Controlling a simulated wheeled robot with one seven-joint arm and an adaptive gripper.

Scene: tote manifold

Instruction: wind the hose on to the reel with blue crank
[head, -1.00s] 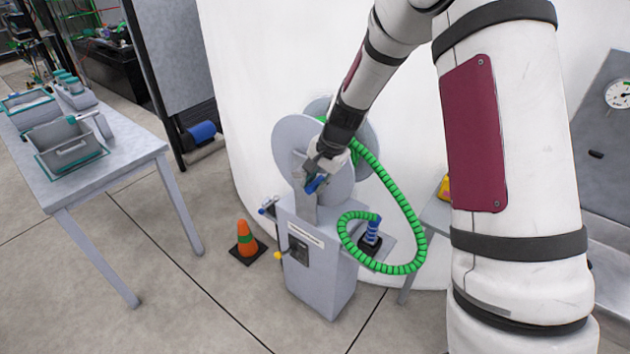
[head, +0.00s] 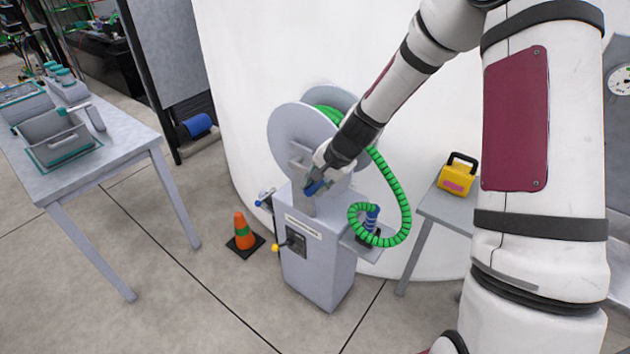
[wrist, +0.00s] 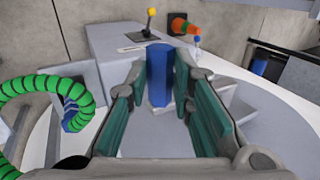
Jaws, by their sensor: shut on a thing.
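The reel (head: 290,128) has two grey discs and stands on a grey pedestal (head: 322,262). Green hose (head: 405,205) shows between the discs, hangs down on the right and loops around a blue ribbed fitting (head: 371,217) on a side shelf. My gripper (head: 314,182) is in front of the near disc, shut on the blue crank handle (wrist: 159,75). In the wrist view the blue handle stands between the green finger pads. The hose (wrist: 55,88) shows there at the left. My gripper hides part of the crank arm.
A yellow-knobbed lever (head: 277,247) and a small blue-handled valve (head: 264,197) are on the pedestal. An orange cone (head: 243,232) stands left of it. A table with grey bins (head: 60,143) is at left. A side table (head: 445,212) holds a yellow case (head: 457,176).

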